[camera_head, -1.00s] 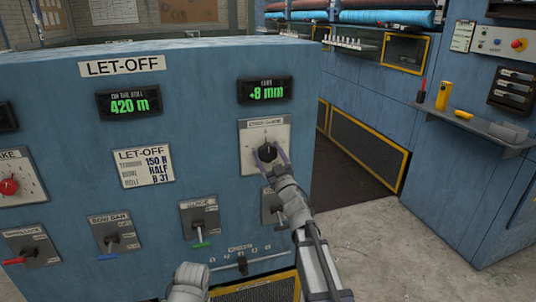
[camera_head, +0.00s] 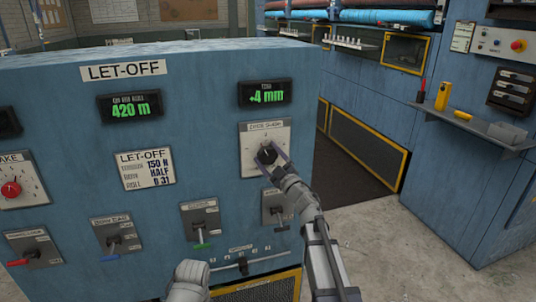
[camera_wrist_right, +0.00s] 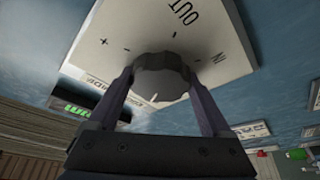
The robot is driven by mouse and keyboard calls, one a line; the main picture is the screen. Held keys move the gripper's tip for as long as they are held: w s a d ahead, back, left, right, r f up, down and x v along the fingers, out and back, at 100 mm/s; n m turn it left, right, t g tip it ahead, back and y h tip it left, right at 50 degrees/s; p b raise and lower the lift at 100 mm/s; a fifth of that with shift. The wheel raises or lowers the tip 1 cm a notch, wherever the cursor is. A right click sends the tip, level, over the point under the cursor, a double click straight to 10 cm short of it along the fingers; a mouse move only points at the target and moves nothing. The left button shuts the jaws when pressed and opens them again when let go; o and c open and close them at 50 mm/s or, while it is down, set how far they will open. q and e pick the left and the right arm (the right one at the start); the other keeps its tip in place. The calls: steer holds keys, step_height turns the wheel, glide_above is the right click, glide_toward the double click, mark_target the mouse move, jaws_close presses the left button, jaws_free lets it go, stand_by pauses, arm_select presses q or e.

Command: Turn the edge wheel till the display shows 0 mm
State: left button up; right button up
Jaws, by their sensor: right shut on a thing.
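The edge wheel is a dark round knob (camera_head: 267,155) on a pale plate (camera_head: 252,136) on the blue let-off panel. The display (camera_head: 265,92) above it reads +4 mm in green. My right gripper (camera_head: 270,160) is shut on the knob. In the right wrist view the knob (camera_wrist_right: 161,78) sits between the two fingers of the right gripper (camera_wrist_right: 162,90), and the plate (camera_wrist_right: 120,30) shows OUT, IN and plus and minus marks. A grey part of my left arm (camera_head: 188,280) shows at the bottom; its gripper fingers are not visible.
Another display (camera_head: 130,106) reads 420 m. A red knob (camera_head: 11,189) is at the left. Several lever switches, including a green-tipped one (camera_head: 202,224), line the lower panel. A shelf (camera_head: 470,125) with a yellow object (camera_head: 443,96) stands at the right, past open floor.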

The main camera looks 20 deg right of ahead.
steer(key=shift+n+g+y+p, duration=0.5)
steer(key=shift+n+y+p, duration=0.1)
steer(key=shift+n, duration=1.3)
steer(key=o, duration=1.2)
steer(key=shift+c, duration=0.2)
steer(key=shift+s, duration=0.1)
steer(key=b+v, duration=0.1)
steer(key=v, duration=0.6)
steer(key=shift+s+b, duration=0.25)
steer(key=shift+b, duration=0.05)
